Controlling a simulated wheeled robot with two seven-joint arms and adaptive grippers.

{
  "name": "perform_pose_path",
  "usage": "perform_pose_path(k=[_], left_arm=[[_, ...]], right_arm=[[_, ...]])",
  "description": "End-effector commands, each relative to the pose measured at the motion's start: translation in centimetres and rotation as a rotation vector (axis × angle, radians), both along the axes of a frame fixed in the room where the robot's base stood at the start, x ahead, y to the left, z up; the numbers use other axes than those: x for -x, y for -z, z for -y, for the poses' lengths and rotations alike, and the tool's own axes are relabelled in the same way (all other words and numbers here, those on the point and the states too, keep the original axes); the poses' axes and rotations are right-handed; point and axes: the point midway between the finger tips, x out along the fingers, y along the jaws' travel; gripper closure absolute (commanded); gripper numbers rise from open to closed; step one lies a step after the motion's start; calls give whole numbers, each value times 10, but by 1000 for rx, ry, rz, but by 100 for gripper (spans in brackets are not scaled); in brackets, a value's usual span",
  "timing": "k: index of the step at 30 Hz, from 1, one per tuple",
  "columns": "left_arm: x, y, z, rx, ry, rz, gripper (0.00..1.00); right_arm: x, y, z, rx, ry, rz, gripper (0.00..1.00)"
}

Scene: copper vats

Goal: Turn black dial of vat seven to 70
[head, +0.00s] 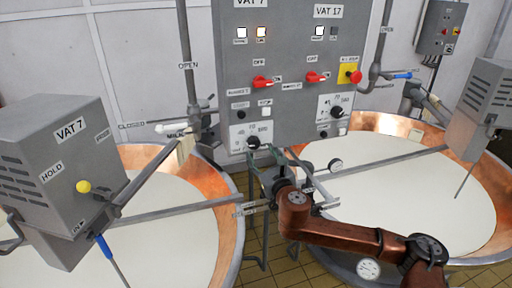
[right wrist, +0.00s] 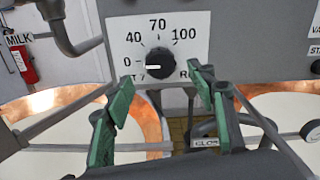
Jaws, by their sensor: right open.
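The black dial of vat seven (head: 254,142) sits low on the left half of the grey control panel, under the VAT 7 label (head: 252,3). In the right wrist view the black dial (right wrist: 160,61) is on a white scale plate marked 0, 40, 70 and 100. Its white mark points left, near 0. My right gripper (head: 263,154) is open in front of the panel, just below the dial. Its green-padded fingers (right wrist: 160,78) are spread to either side below the dial, with nothing between them. My left gripper is not in view.
Red switches (head: 262,81) and a yellow-backed red button (head: 353,76) are higher on the panel. The vat 17 dial (head: 336,112) is to the right. Copper vats (head: 228,220) full of white liquid stand on both sides. A grey VAT 7 box (head: 70,160) stands at left.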

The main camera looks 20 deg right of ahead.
Motion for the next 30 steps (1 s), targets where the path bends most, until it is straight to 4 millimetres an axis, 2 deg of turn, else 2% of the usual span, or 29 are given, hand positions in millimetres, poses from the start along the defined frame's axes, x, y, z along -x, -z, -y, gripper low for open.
perform_pose_path(k=[6,12,22,30], left_arm=[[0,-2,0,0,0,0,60],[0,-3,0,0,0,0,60],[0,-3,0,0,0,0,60],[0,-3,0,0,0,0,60]], right_arm=[[-36,0,-1,-5,1,-1,49],[-55,0,-2,-4,1,-1,49],[-58,1,-2,-4,0,-1,49],[-58,1,-2,-5,0,-1,67]])
